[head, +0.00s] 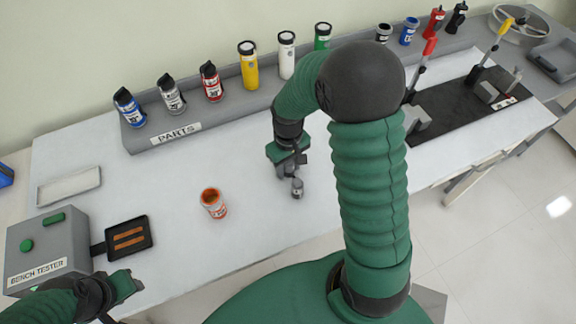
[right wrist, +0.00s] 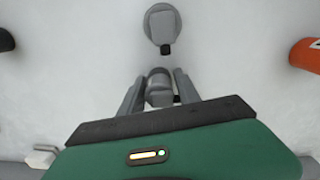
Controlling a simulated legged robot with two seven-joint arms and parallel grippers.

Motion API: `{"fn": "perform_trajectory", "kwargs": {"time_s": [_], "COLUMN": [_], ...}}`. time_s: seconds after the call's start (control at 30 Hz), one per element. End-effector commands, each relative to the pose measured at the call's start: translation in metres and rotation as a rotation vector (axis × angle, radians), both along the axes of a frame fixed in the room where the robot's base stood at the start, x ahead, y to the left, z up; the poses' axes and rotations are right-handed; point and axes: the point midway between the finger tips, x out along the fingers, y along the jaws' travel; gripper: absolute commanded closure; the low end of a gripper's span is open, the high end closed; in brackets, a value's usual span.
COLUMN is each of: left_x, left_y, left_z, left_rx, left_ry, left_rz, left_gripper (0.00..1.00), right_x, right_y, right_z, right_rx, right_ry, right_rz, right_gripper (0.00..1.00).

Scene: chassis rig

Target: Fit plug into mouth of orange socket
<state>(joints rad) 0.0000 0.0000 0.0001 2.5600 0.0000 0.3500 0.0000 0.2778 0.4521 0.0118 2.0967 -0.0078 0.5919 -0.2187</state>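The orange socket (head: 213,203) stands on the white bench, its round open mouth facing up; its edge also shows at the right of the right wrist view (right wrist: 306,54). The small grey plug (head: 297,188) is just in front of my right gripper (head: 291,170), on its near side. In the right wrist view the plug (right wrist: 162,24) appears beyond the fingertips, with a dark tab. My right gripper's fingers (right wrist: 158,82) stand apart; a grey part shows between them, and I cannot tell what it is. My left gripper (head: 125,287) is low at the left, fingers unclear.
A grey parts rack (head: 185,135) with several canisters runs along the back. A bench tester (head: 45,245) and black tray (head: 146,228) stand left. A black mat with clamps (head: 455,118) lies right. The bench around the socket is clear.

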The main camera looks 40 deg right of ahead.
Motion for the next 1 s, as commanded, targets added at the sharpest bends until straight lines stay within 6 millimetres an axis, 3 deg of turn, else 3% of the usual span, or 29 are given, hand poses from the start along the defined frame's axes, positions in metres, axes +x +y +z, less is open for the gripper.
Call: {"fn": "perform_trajectory", "kwargs": {"time_s": [0.1,0.47,0.8,1.0], "left_x": [0.000,0.000,0.000,0.000], "left_y": [0.000,0.000,0.000,0.000], "left_z": [0.000,0.002,0.012,0.014], "left_rx": [0.000,0.000,0.000,0.000], "left_ry": [0.000,0.000,0.000,0.000], "left_rz": [0.000,0.000,0.000,0.000], "left_gripper": [0.64,0.64,0.64,0.64], "right_x": [0.000,0.001,0.001,0.001], "right_y": [0.000,0.000,0.000,0.001], "right_z": [0.000,0.010,0.093,0.119], "right_rx": [0.000,0.000,-0.001,-0.001], "right_ry": [0.000,-0.001,-0.005,-0.003], "right_rz": [0.000,0.000,0.001,0.002], "right_gripper": [0.48,0.48,0.48,0.48]}}
